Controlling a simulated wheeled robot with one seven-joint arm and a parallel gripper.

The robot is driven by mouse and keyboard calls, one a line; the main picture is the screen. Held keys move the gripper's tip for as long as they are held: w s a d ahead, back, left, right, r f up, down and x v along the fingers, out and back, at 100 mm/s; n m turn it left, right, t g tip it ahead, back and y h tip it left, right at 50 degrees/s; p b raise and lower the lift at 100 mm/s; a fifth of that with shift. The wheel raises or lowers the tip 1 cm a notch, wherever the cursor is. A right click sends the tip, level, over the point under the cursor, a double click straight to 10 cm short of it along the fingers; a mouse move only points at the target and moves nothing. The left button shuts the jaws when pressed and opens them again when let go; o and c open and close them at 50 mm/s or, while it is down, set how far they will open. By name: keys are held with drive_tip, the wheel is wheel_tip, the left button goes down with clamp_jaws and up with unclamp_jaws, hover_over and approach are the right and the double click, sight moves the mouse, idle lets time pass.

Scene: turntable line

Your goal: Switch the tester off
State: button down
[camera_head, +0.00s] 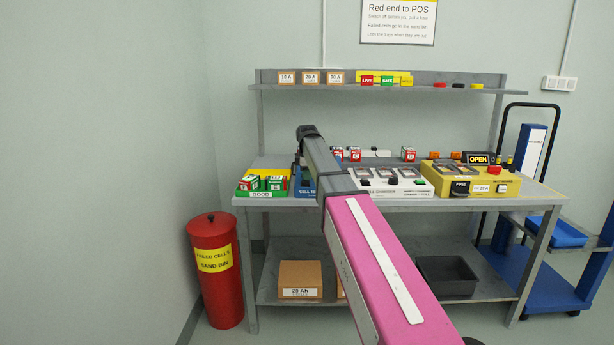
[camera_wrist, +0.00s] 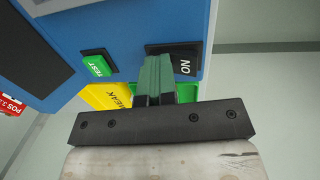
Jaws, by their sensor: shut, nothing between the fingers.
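The tester is a blue box (camera_head: 305,190) on the bench, largely hidden behind my arm in the head view. In the wrist view its blue face (camera_wrist: 120,25) fills the upper part. It carries a green TEST button (camera_wrist: 97,65) and a black rocker switch (camera_wrist: 187,66) marked ON, upside down in this view. My gripper (camera_wrist: 158,62) is shut and empty. Its green fingertips are at the switch's left edge and overlap it; I cannot tell whether they touch it.
A green GOOD tray (camera_head: 262,194) with red, white and green cells stands left of the tester. A white charger (camera_head: 408,188) and a yellow fuse box (camera_head: 510,187) with an OPEN sign stand to the right. A red sand bin (camera_head: 216,285) is on the floor at left.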

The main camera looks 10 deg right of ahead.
drive_tip(key=shift+s+f, duration=0.1)
drive_tip(key=shift+s, duration=0.05)
drive_tip(key=shift+s+a+r, duration=0.1)
drive_tip(key=shift+s+r, duration=0.1)
drive_tip(key=shift+s, duration=0.45)
drive_tip(key=shift+r, duration=0.1)
drive_tip(key=shift+r, duration=0.3)
wheel_tip(320, 180, up, 13)
drive_tip(key=s, duration=0.2)
drive_tip(key=shift+w+a, duration=0.15)
drive_tip(key=shift+w+a, duration=0.2)
drive_tip(key=shift+w, duration=0.5)
